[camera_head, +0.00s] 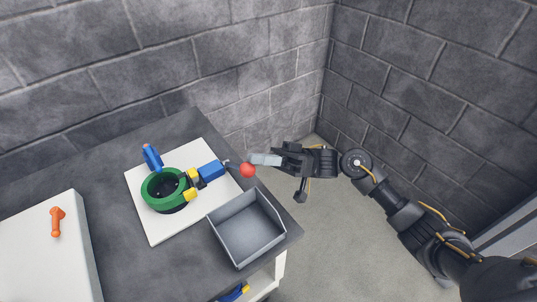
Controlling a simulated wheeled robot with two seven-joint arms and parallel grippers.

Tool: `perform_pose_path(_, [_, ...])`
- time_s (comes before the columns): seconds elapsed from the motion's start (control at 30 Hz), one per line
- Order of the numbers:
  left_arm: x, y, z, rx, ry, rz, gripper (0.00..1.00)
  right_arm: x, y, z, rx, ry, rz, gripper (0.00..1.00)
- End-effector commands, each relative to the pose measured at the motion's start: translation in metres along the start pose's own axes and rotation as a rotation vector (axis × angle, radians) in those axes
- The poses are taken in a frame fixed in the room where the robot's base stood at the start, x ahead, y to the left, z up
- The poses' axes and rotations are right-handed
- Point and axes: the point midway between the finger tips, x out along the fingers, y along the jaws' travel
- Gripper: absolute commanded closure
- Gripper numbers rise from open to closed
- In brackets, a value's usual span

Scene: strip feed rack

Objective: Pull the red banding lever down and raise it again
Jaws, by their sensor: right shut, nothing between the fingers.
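The banding lever ends in a red ball knob (248,170) on a thin rod that comes out of a blue block (211,171) on the white board. A green ring (165,190) with yellow clamps sits beside the block. My right gripper (256,159) is shut, its light fingertips just above and right of the red knob. I cannot tell from this view whether the fingertips touch the knob. My left gripper is not in view.
A grey open tray (281,234) stands below the knob near the table's right edge. A blue handle (152,157) rises behind the ring. An orange tool (57,221) lies on a white surface (30,262) at left. Grey block walls stand behind.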

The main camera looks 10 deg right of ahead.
Motion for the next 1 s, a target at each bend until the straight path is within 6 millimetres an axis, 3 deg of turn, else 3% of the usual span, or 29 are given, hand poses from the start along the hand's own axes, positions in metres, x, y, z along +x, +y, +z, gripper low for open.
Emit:
perform_pose_path(0.03, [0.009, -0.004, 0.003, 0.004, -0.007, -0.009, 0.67, -0.003, 0.004, 0.007, 0.001, -0.001, -0.001, 1.00])
perform_pose_path(0.67, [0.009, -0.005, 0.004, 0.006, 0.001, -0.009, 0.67, -0.005, 0.003, 0.009, 0.002, -0.001, -0.002, 1.00])
perform_pose_path(0.87, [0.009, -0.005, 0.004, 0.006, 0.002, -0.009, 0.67, 0.001, -0.014, -0.011, -0.006, 0.005, -0.010, 1.00])
perform_pose_path(1.0, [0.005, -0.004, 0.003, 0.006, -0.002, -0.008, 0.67, 0.017, -0.043, -0.021, -0.006, 0.006, -0.014, 1.00])
